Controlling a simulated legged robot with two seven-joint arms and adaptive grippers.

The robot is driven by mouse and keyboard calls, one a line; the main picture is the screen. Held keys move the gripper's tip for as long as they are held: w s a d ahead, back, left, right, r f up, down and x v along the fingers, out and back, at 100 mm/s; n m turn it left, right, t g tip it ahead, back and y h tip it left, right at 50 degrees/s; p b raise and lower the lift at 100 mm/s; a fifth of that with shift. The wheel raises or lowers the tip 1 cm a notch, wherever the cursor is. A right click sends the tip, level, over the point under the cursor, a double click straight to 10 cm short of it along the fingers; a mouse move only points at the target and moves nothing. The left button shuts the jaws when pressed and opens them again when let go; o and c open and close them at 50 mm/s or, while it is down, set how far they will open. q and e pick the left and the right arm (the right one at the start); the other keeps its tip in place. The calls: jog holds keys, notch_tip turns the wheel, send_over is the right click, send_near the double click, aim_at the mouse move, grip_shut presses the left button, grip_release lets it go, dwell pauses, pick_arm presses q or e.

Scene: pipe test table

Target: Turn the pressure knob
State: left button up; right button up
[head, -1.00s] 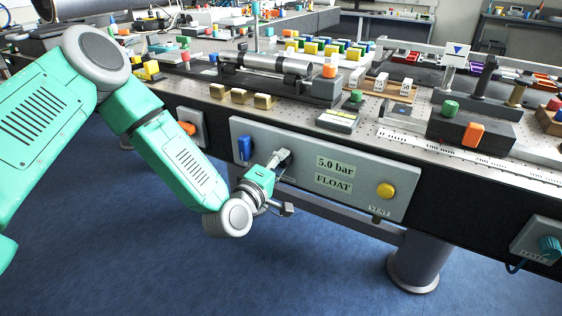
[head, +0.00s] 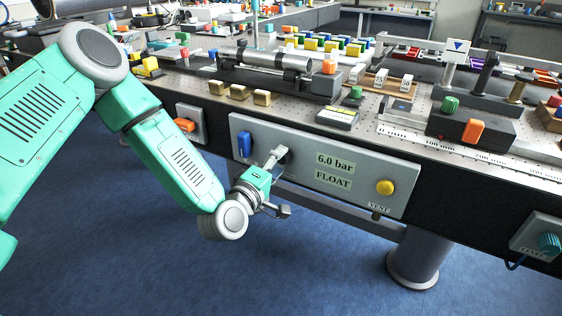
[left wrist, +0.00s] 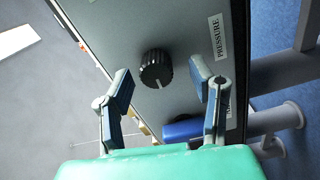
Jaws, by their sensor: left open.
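The pressure knob (left wrist: 156,68) is round and black with a pale pointer mark, on a grey panel (left wrist: 185,28) in the left wrist view. A PRESSURE label (left wrist: 217,37) is beside it. My left gripper (left wrist: 161,78) is open, its two fingers apart to either side of the knob in that view, with a visible gap to it. In the head view my left gripper (head: 284,182) is at the left part of the panel (head: 300,178), and I cannot make the knob out clearly there. The display (head: 335,162) reads 6.0 bar, with FLOAT (head: 333,180) below. My right gripper is not in view.
A blue handle (head: 245,145) is left of the knob area and a yellow VENT button (head: 385,188) is at the panel's right. An orange-handled box (head: 187,125) is further left, a teal LEVEL knob (head: 548,243) far right. The tabletop above is crowded.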

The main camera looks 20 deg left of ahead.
pick_arm(q)
jog(key=s, duration=1)
jog(key=shift+s+a+f, duration=0.15)
jog(key=shift+s+a, duration=0.25)
jog(key=shift+a, duration=0.05)
